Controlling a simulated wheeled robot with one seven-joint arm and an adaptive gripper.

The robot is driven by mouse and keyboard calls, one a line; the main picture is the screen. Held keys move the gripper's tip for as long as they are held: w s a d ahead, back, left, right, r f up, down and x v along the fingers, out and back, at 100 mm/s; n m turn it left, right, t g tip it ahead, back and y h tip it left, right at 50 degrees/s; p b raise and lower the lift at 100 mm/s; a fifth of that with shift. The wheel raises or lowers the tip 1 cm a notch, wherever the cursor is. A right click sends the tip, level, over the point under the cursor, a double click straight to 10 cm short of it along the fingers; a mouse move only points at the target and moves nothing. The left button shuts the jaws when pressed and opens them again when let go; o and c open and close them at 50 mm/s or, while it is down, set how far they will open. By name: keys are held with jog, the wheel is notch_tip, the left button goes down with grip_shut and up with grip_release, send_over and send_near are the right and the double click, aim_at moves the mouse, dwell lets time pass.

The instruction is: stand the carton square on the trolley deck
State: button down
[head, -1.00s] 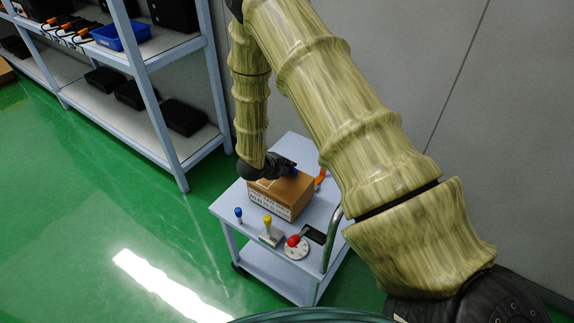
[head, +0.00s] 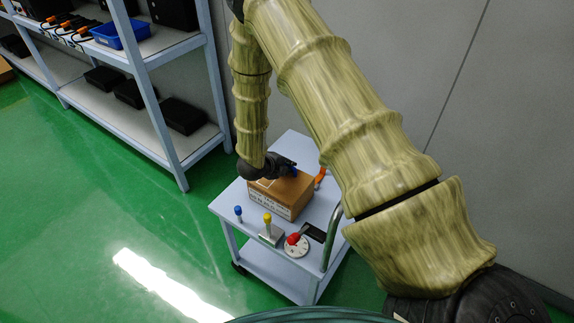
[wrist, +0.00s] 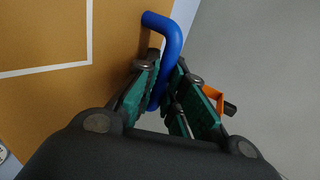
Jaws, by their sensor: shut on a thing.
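The brown carton (head: 280,196) with a white printed label on its front side is over the middle of the trolley deck (head: 232,200). It looks upright; I cannot tell whether its base fully touches the deck. My gripper (head: 290,170) is at the carton's top, at its far side. In the wrist view, my gripper (wrist: 165,95) is shut on a bent blue handle (wrist: 170,40) beside the carton's brown top (wrist: 90,95), which has white lines. The carton's far side is hidden by my gripper.
Near the deck's front are a blue-topped peg (head: 238,212), a yellow-topped post on a block (head: 268,225), a red-knobbed dial (head: 298,246) and a dark flat thing (head: 315,233). Shelving (head: 150,90) stands left.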

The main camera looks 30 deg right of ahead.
jog(key=c, duration=1.4)
grip_release()
jog(key=shift+c, duration=0.2)
jog(key=shift+a, duration=0.1)
jog(key=v, duration=1.2)
